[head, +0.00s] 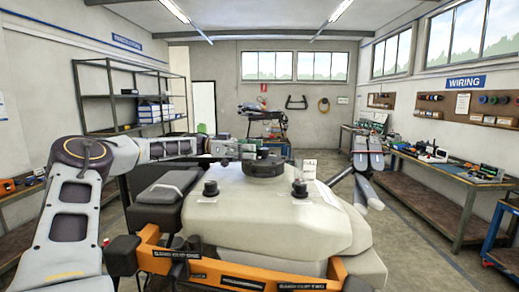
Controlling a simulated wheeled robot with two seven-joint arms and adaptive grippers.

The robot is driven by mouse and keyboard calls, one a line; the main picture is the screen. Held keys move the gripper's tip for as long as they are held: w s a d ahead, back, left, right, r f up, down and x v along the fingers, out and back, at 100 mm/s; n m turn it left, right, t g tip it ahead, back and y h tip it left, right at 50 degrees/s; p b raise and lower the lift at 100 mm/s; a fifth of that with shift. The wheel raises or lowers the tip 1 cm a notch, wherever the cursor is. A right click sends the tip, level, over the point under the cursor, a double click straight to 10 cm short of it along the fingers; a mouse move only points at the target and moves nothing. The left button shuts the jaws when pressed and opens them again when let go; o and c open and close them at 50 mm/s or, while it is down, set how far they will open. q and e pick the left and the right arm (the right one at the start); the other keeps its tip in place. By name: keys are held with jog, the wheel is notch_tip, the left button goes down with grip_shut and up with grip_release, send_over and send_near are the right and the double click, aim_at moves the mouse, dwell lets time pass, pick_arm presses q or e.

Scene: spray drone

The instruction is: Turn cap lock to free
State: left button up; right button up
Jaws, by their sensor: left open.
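The large pale tank (250,218) of the spray drone fills the lower middle of the head view. A dark round cap (262,167) sits on its top. My left arm reaches in from the left, and my left gripper (250,150) is open just behind and above the cap. It looks empty; whether a finger touches the cap I cannot tell. A small white tag (309,168) with dark lettering stands right of the cap. The cap's lock marks are too small to read. My right gripper is not in view.
Two black knobs (299,188) stand on the tank's front shoulders. An orange frame bar (200,268) crosses in front. Grey folded drone parts (368,160) stand at the right. A wiring bench (450,172) lines the right wall, and a shelf rack (110,97) stands left.

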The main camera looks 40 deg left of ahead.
aim_at(263, 153)
pick_arm(q)
jog(key=shift+x, duration=1.35)
jog(key=shift+c, duration=0.4)
jog(key=c, duration=1)
